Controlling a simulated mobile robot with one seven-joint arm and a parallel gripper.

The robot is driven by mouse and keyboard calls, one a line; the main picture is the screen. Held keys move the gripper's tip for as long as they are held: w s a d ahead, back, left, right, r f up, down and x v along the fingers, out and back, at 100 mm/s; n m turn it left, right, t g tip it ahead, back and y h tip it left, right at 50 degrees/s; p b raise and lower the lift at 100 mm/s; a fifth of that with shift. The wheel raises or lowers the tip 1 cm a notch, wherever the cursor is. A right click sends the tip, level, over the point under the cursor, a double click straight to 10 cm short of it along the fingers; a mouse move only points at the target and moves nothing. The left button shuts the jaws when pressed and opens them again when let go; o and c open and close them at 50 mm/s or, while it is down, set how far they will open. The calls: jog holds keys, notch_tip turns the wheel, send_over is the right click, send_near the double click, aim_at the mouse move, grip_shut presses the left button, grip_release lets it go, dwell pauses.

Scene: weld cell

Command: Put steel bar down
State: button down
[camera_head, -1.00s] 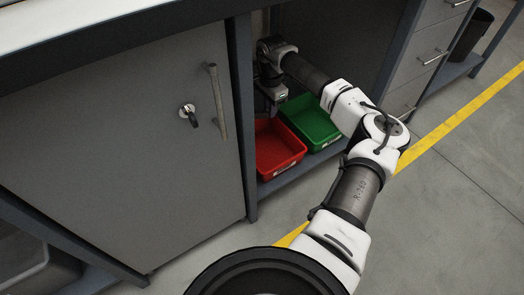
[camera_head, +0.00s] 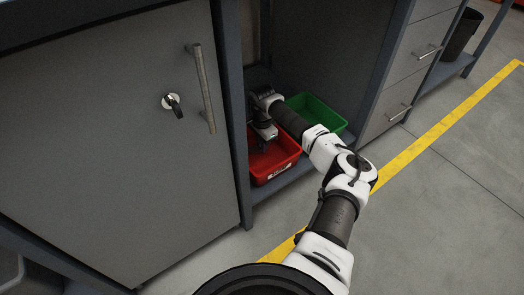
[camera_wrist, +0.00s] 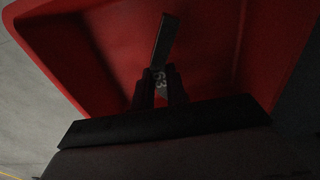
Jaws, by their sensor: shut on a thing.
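The steel bar (camera_wrist: 165,38) shows in the wrist view as a dark grey narrow bar held between the two fingers. My gripper (camera_wrist: 160,85) is shut on it, over the inside of the red bin. In the head view my gripper (camera_head: 264,143) is lowered at the red bin (camera_head: 284,166), inside the open cabinet bay; the bar cannot be made out there. The red bin also fills much of the wrist view (camera_wrist: 85,55). I cannot tell whether the bar touches the bin floor.
A green bin (camera_head: 327,113) stands behind and right of the red bin on the same shelf. A grey cabinet door (camera_head: 110,140) with a handle is at left. Drawers (camera_head: 412,70) are at right, with a dark waste bin (camera_head: 463,35) beyond. The floor in front is clear.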

jog(key=shift+f+b, duration=0.3)
jog(key=shift+f, duration=1.05)
jog(key=shift+f, duration=0.35)
jog(key=shift+f, duration=0.3)
jog(key=c, duration=1.4)
grip_release()
jog(key=shift+r, duration=0.1)
notch_tip(320, 180, up, 13)
jog(key=p, duration=0.5)
